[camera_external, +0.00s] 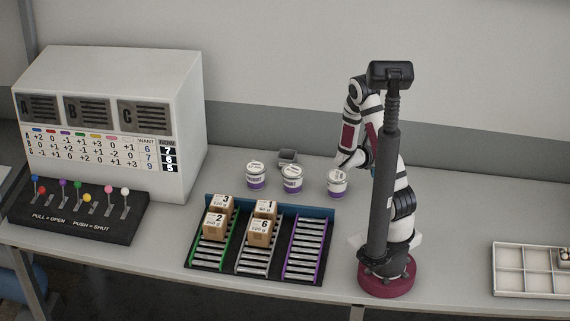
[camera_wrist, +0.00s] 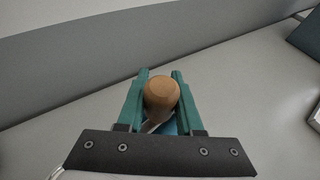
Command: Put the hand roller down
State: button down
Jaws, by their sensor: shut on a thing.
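My gripper (camera_wrist: 160,85) has two green fingers in the wrist view. They are shut on the round wooden handle of the hand roller (camera_wrist: 161,92), which is seen end-on between them. Below the handle, a thin pale metal part and a small patch of blue show between the fingers. The rest of the roller is hidden behind the handle and the gripper's dark plate. In the external view my gripper is hidden behind my arm, and I cannot make out the roller there. I cannot tell whether the roller touches the table.
Several white-and-purple tubs (camera_external: 292,179) and a small grey dish (camera_external: 288,157) stand at the back. A roller rack (camera_external: 262,276) with numbered boxes lies in front. A lever panel (camera_external: 80,216) is at left, a divided white tray (camera_external: 525,293) at right. The table right of my arm looks clear.

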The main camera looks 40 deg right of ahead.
jog(key=w+d+n+t, duration=0.1)
jog(key=w+n+t, duration=0.1)
jog(key=w, duration=1.1)
jog(key=shift+y, duration=0.4)
jog(key=w+a+f, duration=0.2)
jog(key=w+f, duration=0.1)
jog(key=w+a+f, duration=0.2)
jog(key=w+f, duration=0.1)
jog(key=w+a+f, duration=0.2)
jog(key=f, duration=0.1)
jog(key=shift+w+a+f, duration=0.25)
jog(key=shift+w+a, duration=0.15)
jog(key=shift+f, duration=0.15)
jog(key=c, duration=0.6)
grip_release()
jog(key=shift+f, duration=0.1)
jog(key=shift+o, duration=0.2)
